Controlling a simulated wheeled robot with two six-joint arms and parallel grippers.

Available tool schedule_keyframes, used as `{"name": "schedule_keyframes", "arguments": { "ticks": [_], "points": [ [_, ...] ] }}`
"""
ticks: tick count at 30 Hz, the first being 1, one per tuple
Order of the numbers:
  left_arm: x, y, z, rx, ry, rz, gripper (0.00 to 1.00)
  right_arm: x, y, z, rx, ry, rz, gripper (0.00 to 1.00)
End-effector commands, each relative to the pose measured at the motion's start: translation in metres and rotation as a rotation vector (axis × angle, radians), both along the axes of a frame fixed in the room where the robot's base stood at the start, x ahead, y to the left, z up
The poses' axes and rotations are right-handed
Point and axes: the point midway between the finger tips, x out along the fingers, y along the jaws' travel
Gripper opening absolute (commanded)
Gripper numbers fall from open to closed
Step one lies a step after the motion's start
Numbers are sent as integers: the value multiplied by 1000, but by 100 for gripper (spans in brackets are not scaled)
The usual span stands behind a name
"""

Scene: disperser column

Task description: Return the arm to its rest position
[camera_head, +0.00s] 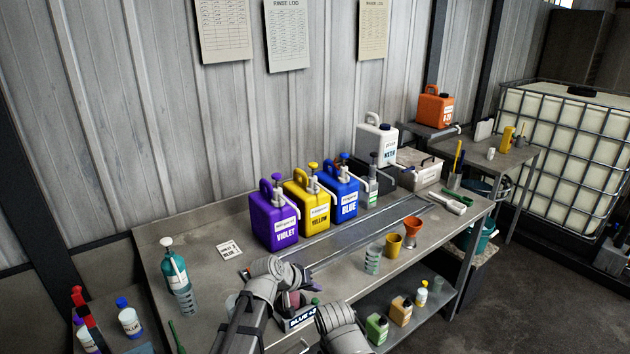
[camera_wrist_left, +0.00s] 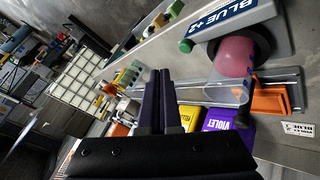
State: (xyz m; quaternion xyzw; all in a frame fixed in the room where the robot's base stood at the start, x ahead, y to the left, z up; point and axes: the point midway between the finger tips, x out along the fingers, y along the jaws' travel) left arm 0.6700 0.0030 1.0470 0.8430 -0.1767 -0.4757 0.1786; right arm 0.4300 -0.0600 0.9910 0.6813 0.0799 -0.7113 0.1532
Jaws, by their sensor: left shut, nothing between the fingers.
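My left arm comes up from the bottom of the head view, folded over the front edge of the workbench (camera_head: 190,232). Its gripper (camera_head: 306,284) is small and partly hidden by the arm there. In the left wrist view the two dark fingers (camera_wrist_left: 158,100) lie together, shut and empty.
Violet (camera_head: 273,219), yellow (camera_head: 309,202) and blue (camera_head: 341,190) jugs stand along the bench back. A teal bottle (camera_head: 174,268) stands left. Small bottles occupy the lower shelf.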

Motion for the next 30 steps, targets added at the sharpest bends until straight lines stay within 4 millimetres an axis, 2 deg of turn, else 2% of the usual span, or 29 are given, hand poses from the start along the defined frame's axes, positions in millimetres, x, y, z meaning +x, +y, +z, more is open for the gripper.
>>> {"name": "schedule_keyframes", "arguments": {
  "ticks": [1, 4, 6, 9, 13, 15, 18, 30],
  "points": [
    [-25, -4, -8, 46, 34, -39, 0, 0, 0, 0, 0, 0, 0, 50],
    [-80, -4, -30, 188, 137, -131, 0, 0, 0, 0, 0, 0, 0, 50],
    [-121, 3, -42, 300, 215, -191, 0, 0, 0, 0, 0, 0, 0, 50],
    [-171, 20, -53, 453, 319, -252, 0, 0, 0, 0, 0, 0, 0, 50],
    [-216, 42, -57, 605, 421, -292, 0, 0, 0, 0, 0, 0, 0, 50],
    [-230, 50, -57, 658, 455, -301, 0, 0, 0, 0, 0, 0, 0, 50],
    [-239, 57, -56, 696, 481, -304, 0, 0, 0, 0, 0, 0, 0, 50],
    [-239, 58, -56, 701, 486, -305, 0, 0, 0, 0, 0, 0, 0, 50]
  ]
}}
